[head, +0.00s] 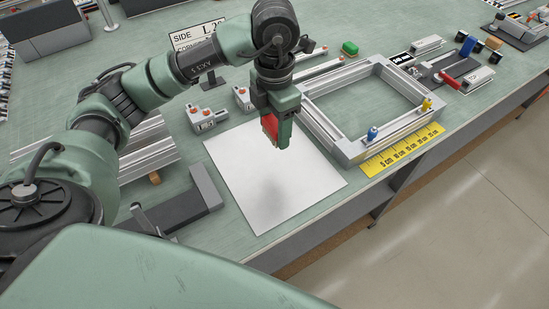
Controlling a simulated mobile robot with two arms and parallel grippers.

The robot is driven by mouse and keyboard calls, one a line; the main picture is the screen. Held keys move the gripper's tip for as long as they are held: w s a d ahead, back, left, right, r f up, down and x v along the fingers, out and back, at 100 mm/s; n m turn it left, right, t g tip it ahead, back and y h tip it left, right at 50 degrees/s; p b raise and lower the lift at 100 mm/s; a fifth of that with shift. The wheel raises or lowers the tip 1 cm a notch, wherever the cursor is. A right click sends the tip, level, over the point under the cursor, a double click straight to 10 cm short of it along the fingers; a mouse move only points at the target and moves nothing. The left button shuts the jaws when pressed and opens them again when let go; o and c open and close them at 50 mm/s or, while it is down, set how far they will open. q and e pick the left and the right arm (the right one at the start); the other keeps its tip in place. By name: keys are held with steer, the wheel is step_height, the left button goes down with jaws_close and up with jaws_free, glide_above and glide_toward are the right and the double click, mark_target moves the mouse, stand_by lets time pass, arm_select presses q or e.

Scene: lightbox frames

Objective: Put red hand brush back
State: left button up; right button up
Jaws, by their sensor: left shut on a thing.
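My left gripper (282,142) points down above a white sheet (275,180) on the green workbench. It is shut on a red thing, which looks like the red hand brush (269,126). Only a narrow red part shows at the left side of the fingers; the rest is hidden by the gripper. The brush appears to be held above the sheet, with a soft shadow below it. My right gripper is not in view.
An aluminium frame (308,117) lies right of the sheet, with a yellow ruler (402,150) along its front. A grey angled block (205,188) is left of the sheet. Clamps (207,118), a green brush-like block (349,48) and a red-handled tool (449,80) lie farther back.

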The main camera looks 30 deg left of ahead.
mark_target(275, 166)
arm_select(q)
step_height(275, 166, down, 11)
steer(key=shift+r+p, duration=0.15)
steer(key=shift+p, duration=0.65)
steer(key=shift+f, duration=0.4)
steer(key=shift+f, duration=0.15)
steer(key=o, duration=1.3)
